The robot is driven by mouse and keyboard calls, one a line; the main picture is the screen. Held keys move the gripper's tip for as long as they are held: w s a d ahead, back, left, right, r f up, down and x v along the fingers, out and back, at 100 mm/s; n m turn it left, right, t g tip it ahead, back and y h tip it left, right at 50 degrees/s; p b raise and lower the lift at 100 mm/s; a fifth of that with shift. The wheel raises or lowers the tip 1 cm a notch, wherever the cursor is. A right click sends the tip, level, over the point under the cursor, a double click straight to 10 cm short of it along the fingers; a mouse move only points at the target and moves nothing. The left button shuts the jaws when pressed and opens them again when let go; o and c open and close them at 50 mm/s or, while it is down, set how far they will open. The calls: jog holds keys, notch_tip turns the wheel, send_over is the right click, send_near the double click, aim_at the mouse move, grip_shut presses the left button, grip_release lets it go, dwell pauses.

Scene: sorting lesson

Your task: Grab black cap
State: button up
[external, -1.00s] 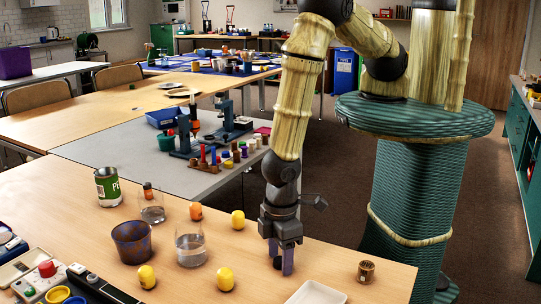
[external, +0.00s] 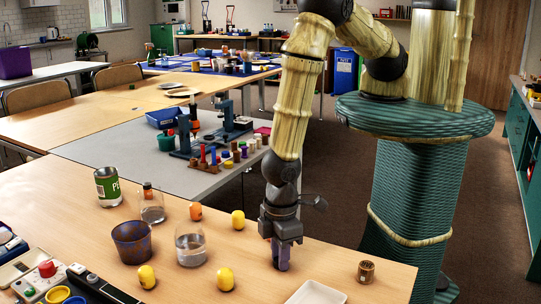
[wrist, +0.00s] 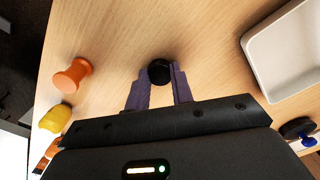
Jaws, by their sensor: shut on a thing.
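The black cap (wrist: 159,71) lies on the wooden table between the fingertips of my gripper (wrist: 159,82) in the wrist view. It is small, round and dark. The two purple fingers are closed in on it from both sides. In the external view my gripper (external: 281,262) points straight down at the table near its right edge, with the fingers close together. The cap is hidden behind the fingers there.
A white tray (external: 316,292) is right of my gripper, and a small brown pot (external: 366,271) stands beyond it. Yellow pieces (external: 225,279), an orange piece (external: 196,211), a glass (external: 190,247) and a dark cup (external: 132,242) stand to the left.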

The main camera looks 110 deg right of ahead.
notch_tip(320, 180, up, 10)
jog(key=shift+b, duration=0.6)
